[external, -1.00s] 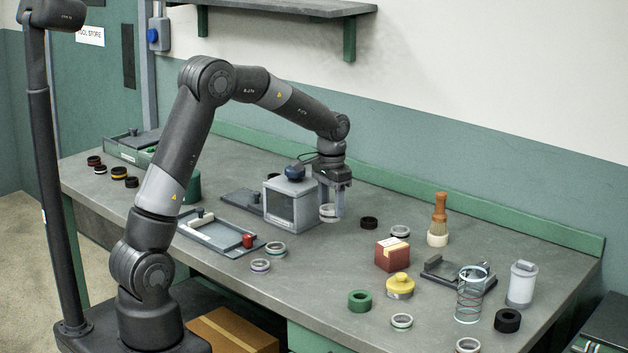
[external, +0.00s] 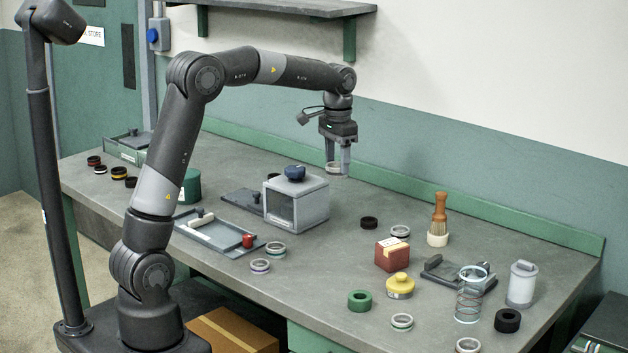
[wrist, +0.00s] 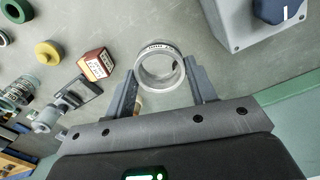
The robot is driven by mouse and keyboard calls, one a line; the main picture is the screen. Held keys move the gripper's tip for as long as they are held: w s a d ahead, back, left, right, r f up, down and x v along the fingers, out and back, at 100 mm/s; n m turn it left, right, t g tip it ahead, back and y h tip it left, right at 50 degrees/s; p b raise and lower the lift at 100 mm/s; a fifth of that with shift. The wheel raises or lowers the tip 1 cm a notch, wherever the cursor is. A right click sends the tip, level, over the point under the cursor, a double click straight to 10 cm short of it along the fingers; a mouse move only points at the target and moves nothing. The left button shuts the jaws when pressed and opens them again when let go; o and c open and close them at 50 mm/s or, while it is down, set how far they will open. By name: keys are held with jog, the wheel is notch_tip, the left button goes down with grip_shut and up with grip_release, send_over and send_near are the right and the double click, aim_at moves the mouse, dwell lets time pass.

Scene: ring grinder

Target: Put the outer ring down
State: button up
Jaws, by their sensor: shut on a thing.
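My gripper (external: 337,170) is shut on a silver metal ring, the outer ring (external: 333,167). It holds the ring in the air above the bench, to the right of the grey box with the blue knob.
The grey box (external: 297,205) stands left of my gripper.

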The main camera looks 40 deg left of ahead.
notch_tip(320, 180, up, 3)
jog(key=n, duration=0.7)
send_over(233, 213)
notch_tip(233, 213, down, 17)
jog(key=shift+r, duration=0.15)
jog(key=shift+f, duration=2.15)
jog(key=shift+f, duration=0.15)
jog(key=o, duration=1.1)
